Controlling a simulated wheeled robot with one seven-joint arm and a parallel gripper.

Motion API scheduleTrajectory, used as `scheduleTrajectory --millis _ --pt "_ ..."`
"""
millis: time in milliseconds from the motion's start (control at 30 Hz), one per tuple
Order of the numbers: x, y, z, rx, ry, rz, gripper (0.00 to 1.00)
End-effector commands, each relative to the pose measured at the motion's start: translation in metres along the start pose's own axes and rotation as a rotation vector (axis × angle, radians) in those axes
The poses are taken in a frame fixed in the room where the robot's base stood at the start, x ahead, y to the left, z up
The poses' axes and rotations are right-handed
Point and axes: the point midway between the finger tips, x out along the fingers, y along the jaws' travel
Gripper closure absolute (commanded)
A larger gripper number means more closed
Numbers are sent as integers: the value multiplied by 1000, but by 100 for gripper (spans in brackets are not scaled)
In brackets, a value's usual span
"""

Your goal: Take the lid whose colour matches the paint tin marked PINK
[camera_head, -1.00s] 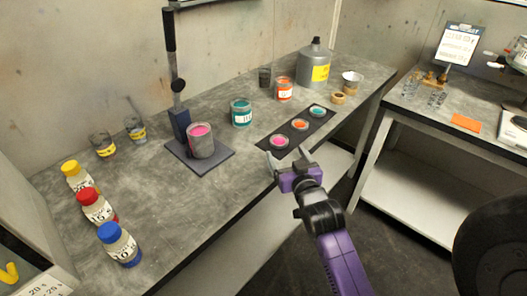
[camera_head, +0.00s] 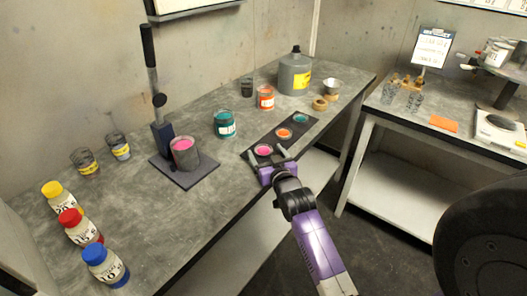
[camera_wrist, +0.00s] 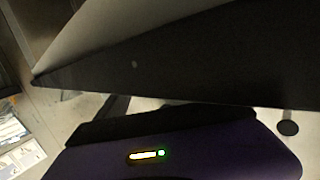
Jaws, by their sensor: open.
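A pink lid (camera_head: 264,150), an orange lid (camera_head: 284,133) and a teal lid (camera_head: 301,118) lie in a row on a dark mat (camera_head: 270,137) near the bench's front edge. An open tin of pink paint (camera_head: 185,155) stands on the plate of a lever press (camera_head: 160,140); no PINK marking can be read. My gripper (camera_head: 266,158) is open at the bench's front edge, its fingers near the pink lid. Whether they touch it I cannot tell. The wrist view shows mostly a dark edge and no lid.
A teal tin (camera_head: 224,124), an orange tin (camera_head: 266,98) and a grey can (camera_head: 295,74) stand behind the mat. Bottles with yellow, red and blue caps (camera_head: 95,254) stand at the left. A second bench (camera_head: 400,115) is at the right.

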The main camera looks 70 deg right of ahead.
Motion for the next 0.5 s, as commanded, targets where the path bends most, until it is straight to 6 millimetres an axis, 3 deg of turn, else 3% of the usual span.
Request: scheduleTrajectory --millis 33,333,500 --pt "0 0 0 0 0 0 23" --pt "0 0 0 0 0 0 82" --pt "0 0 0 0 0 -1 84"
